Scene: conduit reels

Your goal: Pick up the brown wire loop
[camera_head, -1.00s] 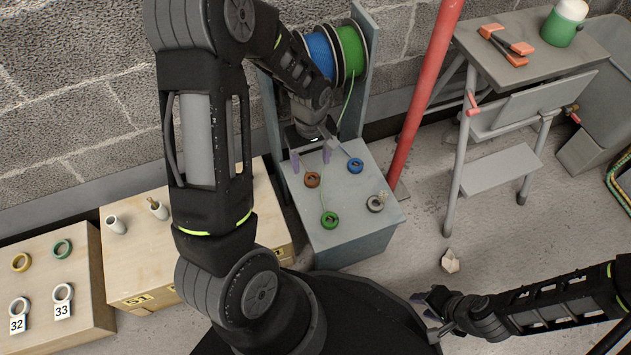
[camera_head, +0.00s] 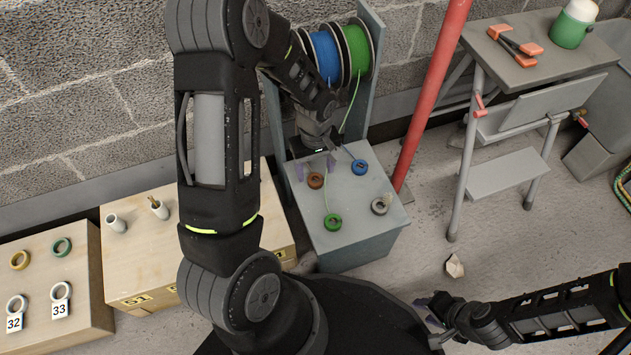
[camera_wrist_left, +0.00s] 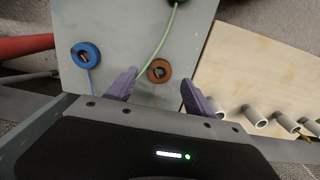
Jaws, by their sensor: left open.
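The brown wire loop (camera_head: 316,181) lies on the grey stand top (camera_head: 350,225), near its left side, with blue, green and grey loops around it. My left gripper (camera_head: 315,170) is above the back left of the stand, just behind the brown loop. In the left wrist view the brown loop (camera_wrist_left: 159,71) shows between the two purple fingers of my open left gripper (camera_wrist_left: 158,90), a little beyond their tips. The fingers do not visibly hold it. My right gripper (camera_head: 430,312) is low at the right, away from the stand; its jaw state is unclear.
The blue loop (camera_head: 359,167), green loop (camera_head: 333,222) and grey loop (camera_head: 380,206) share the stand top. A green wire (camera_head: 350,105) runs down from the green reel (camera_head: 357,52). A red pole (camera_head: 432,95) stands at the right. A wooden box (camera_head: 140,255) stands at the left.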

